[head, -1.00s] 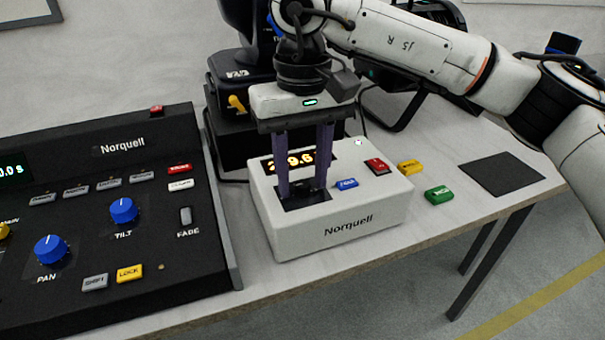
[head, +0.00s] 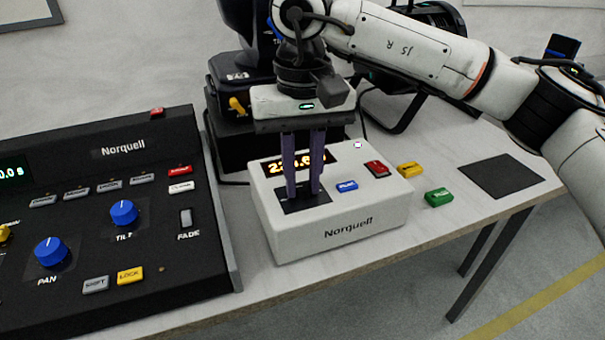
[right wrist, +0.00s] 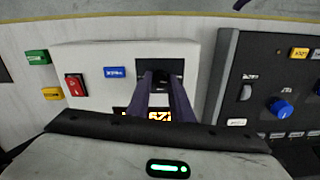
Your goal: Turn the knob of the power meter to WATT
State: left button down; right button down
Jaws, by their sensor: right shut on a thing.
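The power meter (head: 345,218) is a white box marked Norquell on the table, with a lit orange display (head: 300,163), a blue button (head: 347,186) and a red switch (head: 376,168). My right gripper (head: 303,194) points down over the black panel on the meter's front left, its two purple fingers close together. It is shut on the knob (right wrist: 161,76), which is mostly hidden between the fingertips; its pointer and the panel's lettering cannot be read. The meter (right wrist: 85,95) also shows in the right wrist view. My left gripper is not in view.
A black Norquell console (head: 135,220) with blue PAN and TILT knobs stands close at the left. Yellow (head: 410,170) and green (head: 439,198) blocks lie right of the meter. A dark mat (head: 500,175) lies farther right. Dark equipment stands behind the meter.

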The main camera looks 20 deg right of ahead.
jog(key=m, duration=0.4)
jog(key=shift+m, duration=0.3)
jog(key=m, duration=0.4)
jog(key=shift+m+p, duration=0.3)
jog(key=m, duration=0.3)
jog(key=shift+m, duration=0.3)
jog(key=m, duration=1.3)
jog(key=shift+m, duration=0.3)
jog(key=m, duration=0.4)
jog(key=shift+m, duration=2)
